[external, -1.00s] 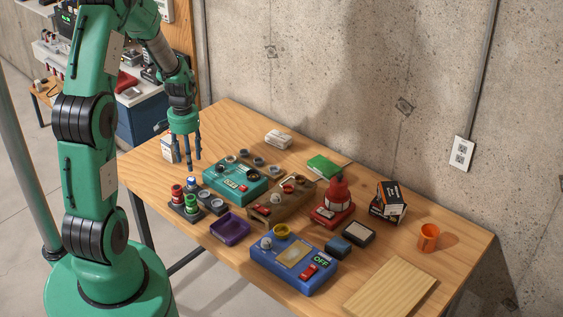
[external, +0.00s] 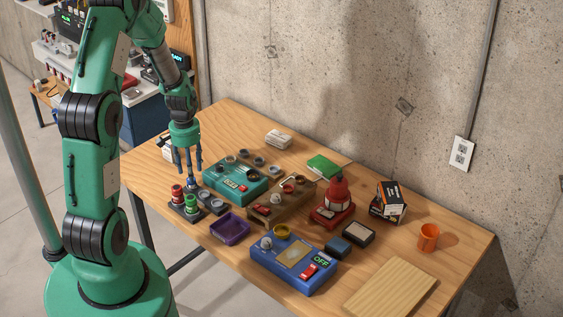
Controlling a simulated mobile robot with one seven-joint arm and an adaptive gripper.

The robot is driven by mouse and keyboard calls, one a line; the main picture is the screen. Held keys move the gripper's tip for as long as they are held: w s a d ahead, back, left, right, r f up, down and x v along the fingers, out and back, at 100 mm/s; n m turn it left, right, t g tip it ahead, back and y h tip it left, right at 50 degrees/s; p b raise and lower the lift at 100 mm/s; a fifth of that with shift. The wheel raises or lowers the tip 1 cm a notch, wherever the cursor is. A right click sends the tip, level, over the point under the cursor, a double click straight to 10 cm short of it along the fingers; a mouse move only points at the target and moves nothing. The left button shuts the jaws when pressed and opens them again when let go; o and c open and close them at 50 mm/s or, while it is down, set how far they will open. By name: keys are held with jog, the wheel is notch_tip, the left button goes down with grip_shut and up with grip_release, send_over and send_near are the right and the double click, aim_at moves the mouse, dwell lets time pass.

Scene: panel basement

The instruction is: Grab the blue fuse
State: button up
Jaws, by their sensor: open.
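A dark fuse rack (external: 201,208) stands at the left front of the table and holds a red fuse (external: 177,193) and a green fuse (external: 190,203). The blue fuse (external: 190,183) is upright at the rack's back, small in the external view and partly hidden by a finger. My gripper (external: 188,168) points down just above the blue fuse. Its fingers are open. I cannot tell whether a finger touches the fuse.
A teal control box (external: 235,181) stands right beside the rack, and a purple tray (external: 229,229) is in front. A blue box (external: 294,261), a brown box (external: 280,203) and a red device (external: 333,205) crowd the middle. Bare table lies left of the rack.

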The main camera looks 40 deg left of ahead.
jog(key=shift+f, duration=1.75)
jog(key=c, duration=1)
